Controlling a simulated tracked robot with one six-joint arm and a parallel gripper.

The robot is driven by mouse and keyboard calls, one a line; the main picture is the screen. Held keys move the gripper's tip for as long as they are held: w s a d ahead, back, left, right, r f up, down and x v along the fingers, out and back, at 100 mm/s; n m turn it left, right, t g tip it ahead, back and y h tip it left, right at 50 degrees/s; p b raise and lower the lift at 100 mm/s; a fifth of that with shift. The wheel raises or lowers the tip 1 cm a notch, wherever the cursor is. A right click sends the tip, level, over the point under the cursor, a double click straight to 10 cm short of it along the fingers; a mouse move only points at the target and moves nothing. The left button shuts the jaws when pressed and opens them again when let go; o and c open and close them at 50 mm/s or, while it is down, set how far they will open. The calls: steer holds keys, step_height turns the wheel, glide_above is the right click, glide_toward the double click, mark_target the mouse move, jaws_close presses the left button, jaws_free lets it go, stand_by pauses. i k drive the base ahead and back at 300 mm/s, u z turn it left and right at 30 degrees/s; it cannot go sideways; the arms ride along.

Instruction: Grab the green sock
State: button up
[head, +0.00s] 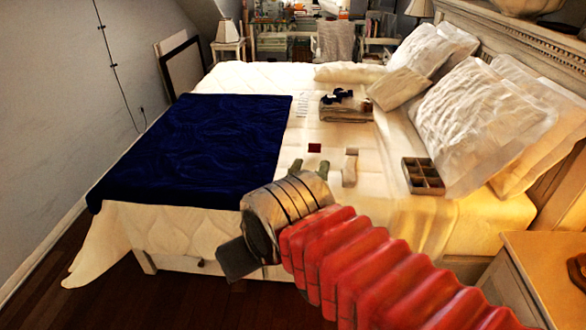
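Two small grey-green pieces show on the white bed cover just beyond my wrist in the head view. The right one (322,169) looks like a green sock; the left one (297,165) is shorter. My wrist hides their lower parts, so I cannot tell whether they are one sock or two. My gripper (238,259) is at the end of the red-sleeved arm, over the near side of the bed. Its fingers cannot be made out clearly, and no hold on a sock is visible.
A pale sock (349,169) and a dark red square (314,148) lie close by. A compartment box (424,176) sits to the right, near pillows (485,125). Folded clothes (345,108) lie farther back. A dark blue blanket (200,150) covers the left; a nightstand (550,265) stands front right.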

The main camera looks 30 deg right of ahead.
mark_target(295, 166)
steer(key=u, duration=0.4)
steer(key=i, duration=1.5)
steer(key=z, duration=0.55)
steer(key=i, duration=0.45)
steer(key=z, duration=0.5)
steer(key=k, duration=0.9)
steer(key=z, duration=0.2)
steer(key=i, duration=0.2)
steer(key=u, duration=0.05)
